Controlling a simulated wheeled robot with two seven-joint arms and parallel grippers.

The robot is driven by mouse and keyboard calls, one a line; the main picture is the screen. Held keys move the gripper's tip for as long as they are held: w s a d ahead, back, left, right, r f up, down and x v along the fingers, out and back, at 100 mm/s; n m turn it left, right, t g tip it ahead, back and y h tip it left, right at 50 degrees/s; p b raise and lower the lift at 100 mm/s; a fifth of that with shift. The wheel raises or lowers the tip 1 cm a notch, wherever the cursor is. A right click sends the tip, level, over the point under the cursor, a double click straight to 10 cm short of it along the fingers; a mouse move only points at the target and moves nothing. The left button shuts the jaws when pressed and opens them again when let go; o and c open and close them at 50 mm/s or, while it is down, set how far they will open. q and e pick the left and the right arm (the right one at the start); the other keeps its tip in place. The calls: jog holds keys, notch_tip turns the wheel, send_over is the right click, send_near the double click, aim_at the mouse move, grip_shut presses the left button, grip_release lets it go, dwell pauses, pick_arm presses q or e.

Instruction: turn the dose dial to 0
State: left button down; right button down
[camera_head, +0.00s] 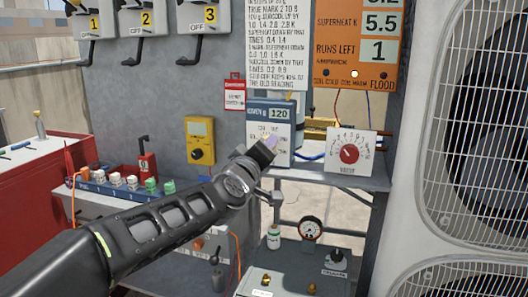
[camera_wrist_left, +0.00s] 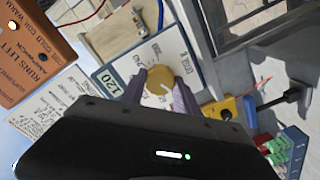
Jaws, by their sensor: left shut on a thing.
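The dose dial (camera_wrist_left: 156,84) is a round yellow knob with a white pointer line, on the white face of a blue-edged box. The box (camera_head: 284,116) shows 120 on its display, which also reads 120 in the left wrist view. My left gripper (camera_head: 268,142) is at the box front. In the left wrist view its two purple-grey fingers (camera_wrist_left: 160,92) are shut on the dial, one on each side. The fingers and wrist hide most of the dial in the head view, and I cannot read which mark the pointer meets. My right gripper is not in view.
A white box with a red dial (camera_head: 348,154) stands right of the dose box. A yellow meter (camera_head: 200,140) hangs on the grey panel to the left. An orange display board (camera_head: 358,45) is above. A large fan unit (camera_head: 470,130) fills the right side.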

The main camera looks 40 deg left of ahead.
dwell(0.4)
pick_arm(q)
jog(key=c, duration=0.9)
grip_release()
jog(key=p+v, duration=0.1)
jog(key=v, duration=0.6)
jog(key=shift+s+d, duration=0.15)
jog(key=shift+s, duration=0.25)
